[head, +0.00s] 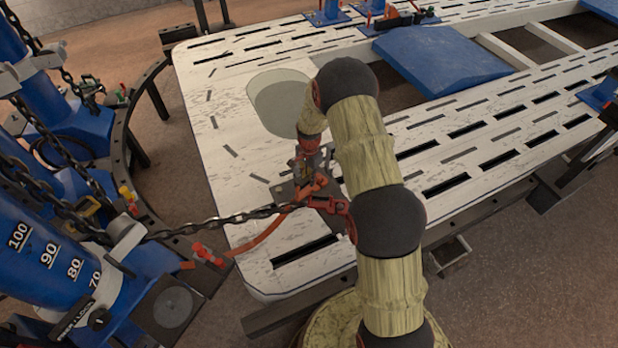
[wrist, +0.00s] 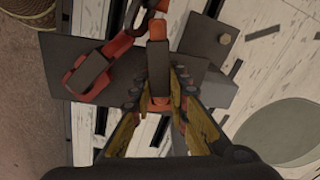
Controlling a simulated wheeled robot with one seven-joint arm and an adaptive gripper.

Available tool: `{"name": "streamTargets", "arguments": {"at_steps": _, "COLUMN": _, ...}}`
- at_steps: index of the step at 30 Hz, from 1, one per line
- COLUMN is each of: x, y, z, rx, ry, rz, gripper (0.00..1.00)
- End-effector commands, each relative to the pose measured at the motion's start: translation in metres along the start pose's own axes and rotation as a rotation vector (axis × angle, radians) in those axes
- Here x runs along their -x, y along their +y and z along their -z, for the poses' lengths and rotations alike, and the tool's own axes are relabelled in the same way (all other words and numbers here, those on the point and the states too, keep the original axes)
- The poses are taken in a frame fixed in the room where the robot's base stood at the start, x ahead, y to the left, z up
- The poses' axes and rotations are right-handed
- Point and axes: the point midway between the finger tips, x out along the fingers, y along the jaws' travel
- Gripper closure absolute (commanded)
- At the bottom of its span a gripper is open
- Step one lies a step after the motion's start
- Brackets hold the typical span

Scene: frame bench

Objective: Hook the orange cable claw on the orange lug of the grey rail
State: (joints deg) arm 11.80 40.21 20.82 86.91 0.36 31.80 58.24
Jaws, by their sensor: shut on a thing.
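My gripper (wrist: 162,112) is shut on the orange cable claw (wrist: 157,30), which shows as an orange piece with a dark grey body between the fingers. In the head view the claw (head: 314,186) is just below my gripper (head: 303,170), low over the grey rail (head: 286,192). The rail also shows as a dark grey plate (wrist: 58,56) in the wrist view. An orange strap (head: 262,236) runs down left from near the claw. I cannot make out the orange lug separately, or whether the claw touches it.
A dark chain (head: 225,220) runs from the blue tower (head: 45,265) to a red-orange clamp (head: 338,207) at the rail. The clamp (wrist: 84,75) is left of the claw in the wrist view.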

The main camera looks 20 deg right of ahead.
Motion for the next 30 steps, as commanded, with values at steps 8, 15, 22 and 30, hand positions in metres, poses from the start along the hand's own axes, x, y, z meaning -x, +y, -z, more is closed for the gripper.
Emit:
{"name": "streamTargets", "arguments": {"at_steps": 8, "x": -0.0008, "y": -0.001, "z": 0.0006, "rx": 0.0, "ry": 0.001, "rz": 0.002, "gripper": 1.0}}
{"name": "streamTargets", "arguments": {"at_steps": 15, "x": -0.001, "y": -0.0007, "z": 0.0005, "rx": 0.0, "ry": 0.001, "rz": 0.002, "gripper": 0.74}}
{"name": "streamTargets", "arguments": {"at_steps": 22, "x": -0.0016, "y": -0.0002, "z": 0.0002, "rx": 0.0, "ry": 0.0, "rz": 0.001, "gripper": 0.62}}
{"name": "streamTargets", "arguments": {"at_steps": 30, "x": -0.0022, "y": 0.0008, "z": -0.0004, "rx": 0.0, "ry": -0.001, "rz": -0.002, "gripper": 0.62}}
